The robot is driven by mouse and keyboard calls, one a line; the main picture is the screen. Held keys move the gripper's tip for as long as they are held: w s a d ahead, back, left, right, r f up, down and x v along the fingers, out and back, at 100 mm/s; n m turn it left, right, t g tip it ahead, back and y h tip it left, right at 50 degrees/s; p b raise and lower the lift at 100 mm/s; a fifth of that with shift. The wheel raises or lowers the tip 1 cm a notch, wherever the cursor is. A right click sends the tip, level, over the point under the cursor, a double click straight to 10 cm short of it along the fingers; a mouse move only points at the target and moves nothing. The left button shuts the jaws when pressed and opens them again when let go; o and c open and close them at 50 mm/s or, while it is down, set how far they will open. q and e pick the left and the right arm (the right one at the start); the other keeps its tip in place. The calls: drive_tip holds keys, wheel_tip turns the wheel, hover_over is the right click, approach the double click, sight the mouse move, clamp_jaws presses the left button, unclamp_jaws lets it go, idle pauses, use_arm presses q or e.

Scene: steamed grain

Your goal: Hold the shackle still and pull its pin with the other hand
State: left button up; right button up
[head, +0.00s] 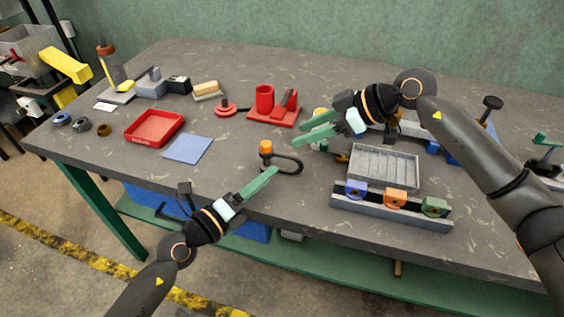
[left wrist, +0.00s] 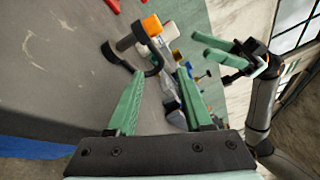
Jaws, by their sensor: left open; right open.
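The dark shackle (head: 291,160) lies near the front edge of the workbench, its curved bow to the right in the head view. Its pin (head: 266,147) has an orange head standing up at the left end. In the left wrist view the shackle (left wrist: 153,62) and orange pin head (left wrist: 152,25) show just past my fingertips. My left gripper (head: 273,173) is open at the shackle's near side; its fingers (left wrist: 161,78) stand apart, and I cannot tell whether they touch it. My right gripper (head: 301,136) is open and empty, above and right of the pin; it also shows in the left wrist view (left wrist: 196,44).
A grey ribbed tray (head: 385,147) and a rail with blue, orange and green blocks (head: 395,211) stand to the right. A red tray (head: 154,111), blue mat (head: 188,148) and red holder (head: 273,118) lie left and behind.

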sight(289, 158)
use_arm(q)
drive_tip(key=x, duration=0.9)
drive_tip(key=shift+w+d, duration=0.1)
drive_tip(key=shift+d, duration=0.05)
drive_tip(key=c, duration=0.7)
clamp_jaws()
drive_tip(key=shift+r, duration=0.1)
